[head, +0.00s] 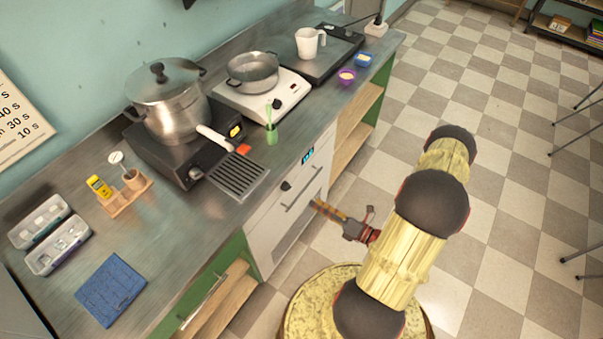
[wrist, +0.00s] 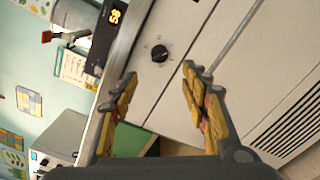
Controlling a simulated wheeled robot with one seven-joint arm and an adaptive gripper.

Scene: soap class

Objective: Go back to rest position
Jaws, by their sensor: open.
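My gripper (head: 322,208) is in front of the white oven (head: 285,215) set below the counter, low beside the counter's front edge. In the wrist view, its two yellow and grey fingers (wrist: 160,76) are spread apart with nothing between them. The oven's white front (wrist: 205,30) and black knob (wrist: 159,53) show beyond the fingers. I cannot tell whether a fingertip touches the oven.
A wooden drawer (head: 222,300) stands out at the front left.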

